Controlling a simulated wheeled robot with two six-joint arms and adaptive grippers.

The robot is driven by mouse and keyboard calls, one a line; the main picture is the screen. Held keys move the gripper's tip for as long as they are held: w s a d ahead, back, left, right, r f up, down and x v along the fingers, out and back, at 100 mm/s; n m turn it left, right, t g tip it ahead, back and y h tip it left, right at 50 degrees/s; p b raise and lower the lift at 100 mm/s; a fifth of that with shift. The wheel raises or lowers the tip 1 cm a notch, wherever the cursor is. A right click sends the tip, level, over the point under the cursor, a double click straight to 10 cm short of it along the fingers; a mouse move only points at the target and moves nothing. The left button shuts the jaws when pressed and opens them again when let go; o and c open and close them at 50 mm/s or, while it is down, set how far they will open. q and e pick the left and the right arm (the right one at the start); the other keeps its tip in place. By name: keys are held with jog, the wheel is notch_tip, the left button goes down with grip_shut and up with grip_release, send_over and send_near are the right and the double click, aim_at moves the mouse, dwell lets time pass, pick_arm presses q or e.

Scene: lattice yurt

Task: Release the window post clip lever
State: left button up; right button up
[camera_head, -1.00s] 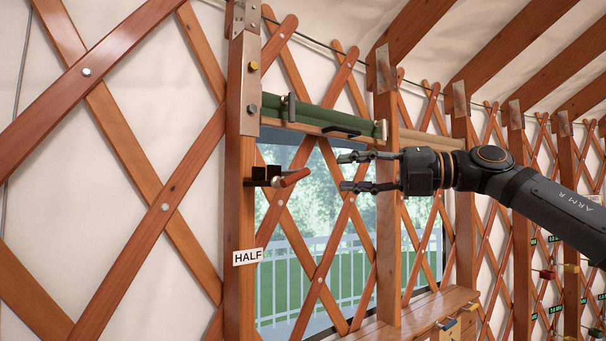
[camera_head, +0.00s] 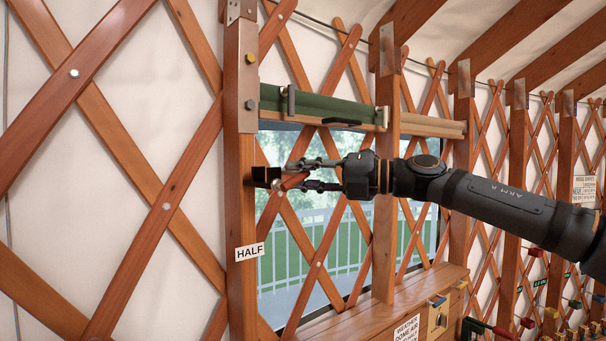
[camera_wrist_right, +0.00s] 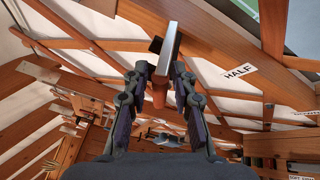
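The clip lever has a red-brown handle (camera_head: 294,181) that sticks out to the right from a dark clip bracket (camera_head: 264,175) on the window post (camera_head: 240,215). My right gripper (camera_head: 296,172) is open, with one finger above the handle and one below it. In the right wrist view, the handle (camera_wrist_right: 159,92) lies between the two fingers (camera_wrist_right: 160,72), with a small gap seeming to show on each side. A pale metal plate (camera_wrist_right: 169,48) of the clip shows just beyond the fingertips. My left gripper is not in view.
A label reading HALF (camera_head: 249,251) is on the post below the clip. A rolled green blind (camera_head: 315,107) crosses above my gripper. Wooden lattice and a window lie behind it. A wooden shelf (camera_head: 385,318) runs below.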

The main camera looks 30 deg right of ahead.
grip_shut()
jog(key=f+m+t+b, duration=0.1)
jog(key=m+b, duration=0.1)
jog(key=f+m+t+b, duration=0.1)
jog(key=m+b, duration=0.1)
jog(key=shift+d+m+y, duration=0.15)
jog(key=shift+m+y, duration=0.15)
jog(key=shift+y, duration=0.1)
jog(key=shift+o, duration=2)
grip_release()
jog(key=shift+d, duration=0.15)
jog(key=shift+r, duration=0.15)
